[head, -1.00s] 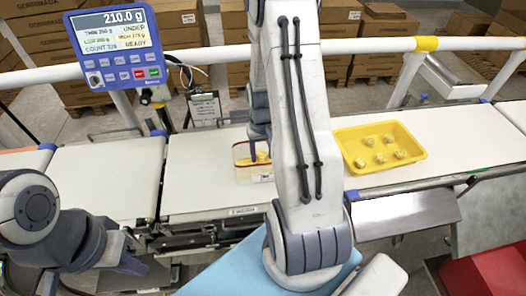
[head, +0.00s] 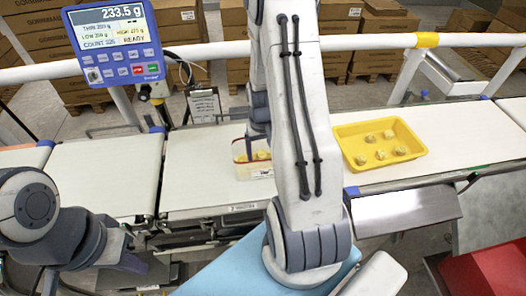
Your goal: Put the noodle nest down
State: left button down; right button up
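A clear pack (head: 262,172) with a white label and red edging sits on the white weighing belt, with pale yellow noodle nests (head: 262,155) in it. The blue scale display (head: 112,42) reads 233.5 g.
A yellow tray (head: 350,133) with several noodle nests (head: 381,155) stands on the belt to the right of my arm. A white rail (head: 385,42) runs behind the belt. The belt section (head: 105,178) at left is clear.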

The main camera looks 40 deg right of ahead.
aim_at(262, 153)
jog(key=shift+r, duration=0.1)
jog(key=shift+r, duration=0.25)
notch_tip(262, 153, up, 13)
jog(key=s+a+r+n, duration=0.2)
jog(key=a+n, duration=0.1)
jog(key=a, duration=0.7)
jog(key=s+a+r+n, duration=0.1)
jog(key=a+n, duration=0.2)
jog(key=a, duration=0.8)
jog(key=s+a+r+n+y, duration=0.1)
jog(key=s+a+n, duration=0.5)
jog(key=s+a, duration=0.3)
jog(key=s, duration=0.4)
jog(key=shift+s+a+b, duration=0.2)
jog(key=shift+a+b, duration=0.1)
jog(key=shift+b, duration=0.05)
